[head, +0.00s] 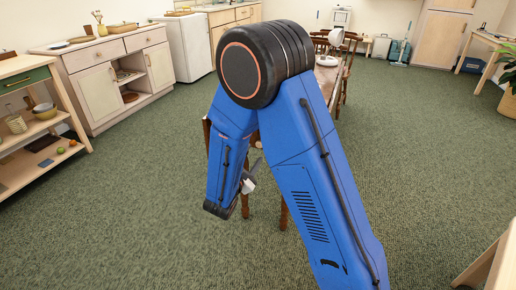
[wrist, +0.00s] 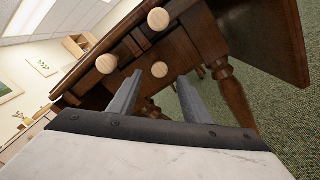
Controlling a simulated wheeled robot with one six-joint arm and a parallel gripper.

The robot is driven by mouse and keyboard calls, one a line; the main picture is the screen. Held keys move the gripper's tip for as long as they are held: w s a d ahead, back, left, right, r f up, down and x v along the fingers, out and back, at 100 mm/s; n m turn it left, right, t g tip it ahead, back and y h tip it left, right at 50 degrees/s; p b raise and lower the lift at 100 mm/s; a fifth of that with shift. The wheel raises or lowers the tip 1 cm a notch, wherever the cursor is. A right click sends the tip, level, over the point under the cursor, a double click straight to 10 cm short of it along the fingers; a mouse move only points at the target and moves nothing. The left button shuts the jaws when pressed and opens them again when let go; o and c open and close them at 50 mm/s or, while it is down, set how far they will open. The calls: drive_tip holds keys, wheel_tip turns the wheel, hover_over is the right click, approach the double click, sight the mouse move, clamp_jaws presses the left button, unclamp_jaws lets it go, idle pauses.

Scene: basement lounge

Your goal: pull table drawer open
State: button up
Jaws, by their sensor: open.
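The dark wooden table (wrist: 215,40) fills the upper part of the wrist view, tilted by the camera. I cannot tell clearly which knobs share a drawer, and no drawer visibly stands out. My gripper (wrist: 160,77) is open and empty, its fingers pointing towards the table. The lower knob appears between the fingertips, seemingly beyond them. In the head view my arm hides most of the table, leaving part of its top (head: 326,76) and legs (head: 284,213) showing.
Wooden chairs (head: 347,68) stand by the table's far end. A shelf unit (head: 30,115) and a cabinet (head: 105,75) line the left side. A pale furniture corner (head: 490,262) is at the lower right. The green carpet (head: 430,150) is clear on both sides.

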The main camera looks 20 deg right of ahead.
sight(259, 145)
drive_tip(key=x, duration=0.6)
drive_tip(key=shift+w+d, duration=0.15)
clamp_jaws()
